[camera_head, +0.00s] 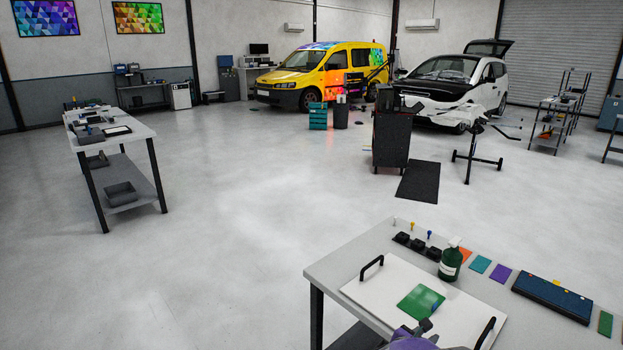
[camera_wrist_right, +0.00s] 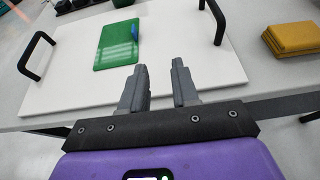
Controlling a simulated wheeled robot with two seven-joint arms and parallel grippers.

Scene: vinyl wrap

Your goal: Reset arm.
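My right gripper (camera_wrist_right: 160,82) shows in the right wrist view with its two grey fingers apart and nothing between them. It is above the near edge of a white board (camera_wrist_right: 70,82) with black handles. In the head view the purple and grey right gripper (camera_head: 420,331) shows at the bottom edge, over the front of the board (camera_head: 378,283). A green sheet (camera_head: 421,302) lies on the board beyond the gripper; it also shows in the right wrist view (camera_wrist_right: 112,48), with a small blue piece at its right edge. My left gripper is not in view.
The table (camera_head: 340,259) also holds a dark green spray bottle (camera_head: 450,262), coloured swatches (camera_head: 501,273) and a blue case (camera_head: 552,298). A yellow stack (camera_wrist_right: 292,42) lies right of the board in the wrist view. Open floor (camera_head: 230,220) stretches left of the table.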

